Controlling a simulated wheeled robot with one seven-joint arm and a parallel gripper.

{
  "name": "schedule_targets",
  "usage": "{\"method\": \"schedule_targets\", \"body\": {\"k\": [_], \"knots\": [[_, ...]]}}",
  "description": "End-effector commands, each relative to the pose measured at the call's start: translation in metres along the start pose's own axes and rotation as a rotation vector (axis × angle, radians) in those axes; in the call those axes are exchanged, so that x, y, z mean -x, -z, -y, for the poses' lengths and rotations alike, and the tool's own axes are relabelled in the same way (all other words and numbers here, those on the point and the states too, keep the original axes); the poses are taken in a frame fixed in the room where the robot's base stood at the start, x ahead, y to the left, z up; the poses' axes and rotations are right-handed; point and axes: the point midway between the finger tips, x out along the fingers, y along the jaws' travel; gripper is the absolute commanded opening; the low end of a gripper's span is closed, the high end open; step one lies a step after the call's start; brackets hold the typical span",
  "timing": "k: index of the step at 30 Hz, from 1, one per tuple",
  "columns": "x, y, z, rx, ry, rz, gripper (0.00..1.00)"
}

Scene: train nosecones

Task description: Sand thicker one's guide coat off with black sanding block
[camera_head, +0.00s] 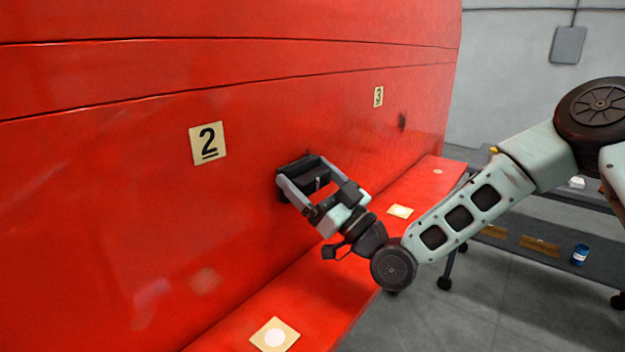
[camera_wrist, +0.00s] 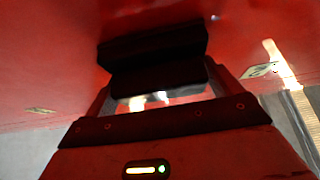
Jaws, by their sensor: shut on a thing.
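My gripper (camera_head: 309,187) is shut on the black sanding block (camera_head: 294,165) and holds it up at the red nosecone panel (camera_head: 240,215), between the number 2 and number 3 labels. The block's face appears against the panel; I cannot tell how firmly. In the wrist view, the block (camera_wrist: 152,45) lies across the fingers in front of red surface. A small dark patch (camera_head: 402,121) of what looks like guide coat is on the panel below label 3. Any coat behind the block is hidden.
Label 2 (camera_head: 208,143) and label 3 (camera_head: 378,96) are on the panel. A red ledge (camera_head: 330,297) below carries pale square pads with white discs (camera_head: 275,335). A low dark bench (camera_head: 520,225) with a blue can (camera_head: 580,255) stands right. Grey floor (camera_head: 480,315) is open in front.

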Motion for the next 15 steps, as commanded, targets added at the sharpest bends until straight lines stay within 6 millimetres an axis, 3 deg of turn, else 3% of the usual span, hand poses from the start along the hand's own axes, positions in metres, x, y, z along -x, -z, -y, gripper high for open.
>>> {"method": "schedule_targets", "body": {"k": [8, 15], "knots": [[-0.003, -0.001, -0.002, 0.002, -0.001, -0.001, 0.72], [-0.001, -0.002, -0.021, 0.003, -0.001, -0.001, 0.72]]}}
